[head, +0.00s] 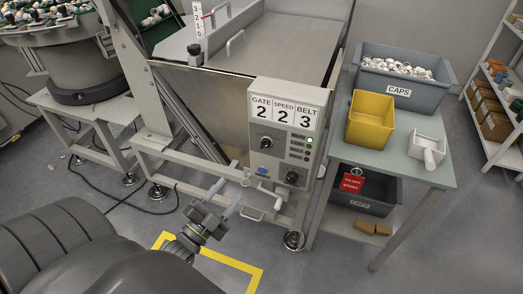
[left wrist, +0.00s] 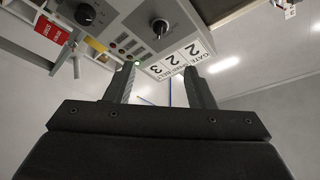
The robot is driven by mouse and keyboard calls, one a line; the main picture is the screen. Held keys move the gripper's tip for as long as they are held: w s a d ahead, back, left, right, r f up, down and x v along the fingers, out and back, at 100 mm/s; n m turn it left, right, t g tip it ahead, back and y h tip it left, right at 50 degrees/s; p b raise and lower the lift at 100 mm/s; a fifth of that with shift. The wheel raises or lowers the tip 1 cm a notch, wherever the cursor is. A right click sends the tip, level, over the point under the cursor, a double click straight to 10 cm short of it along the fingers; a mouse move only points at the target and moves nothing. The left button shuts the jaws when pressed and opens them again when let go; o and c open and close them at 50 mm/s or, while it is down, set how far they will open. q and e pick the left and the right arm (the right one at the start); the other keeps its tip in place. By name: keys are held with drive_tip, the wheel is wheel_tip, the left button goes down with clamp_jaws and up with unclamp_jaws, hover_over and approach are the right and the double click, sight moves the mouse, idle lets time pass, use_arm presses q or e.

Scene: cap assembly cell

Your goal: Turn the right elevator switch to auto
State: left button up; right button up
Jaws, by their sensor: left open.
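A grey control panel (head: 319,98) is fixed to the machine frame. Its upper selector switch (head: 266,143) is a dark knob left of a column of small lamps, the top one lit green. A black knob (head: 291,177) sits lower right, beside a blue button (head: 265,170). I cannot read which one is the elevator switch or its setting. My left gripper (head: 229,190) is open and empty, below and left of the panel, apart from both knobs. In the left wrist view the panel appears upside down beyond the open fingers (left wrist: 161,72), with the selector (left wrist: 159,28) and black knob (left wrist: 85,14).
Display cards (head: 284,110) read gate 2, speed 2, belt 3. A metal frame leg stands under the panel.

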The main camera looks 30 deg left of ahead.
sight(265, 147)
use_arm(q)
drive_tip(key=p+x, duration=0.1)
drive_tip(key=x, duration=1.3)
drive_tip(key=shift+w+p, duration=0.3)
drive_tip(key=shift+w, duration=0.05)
drive_tip(key=shift+w+r, duration=0.1)
drive_tip(key=shift+w, duration=0.45)
drive_tip(key=c, duration=1)
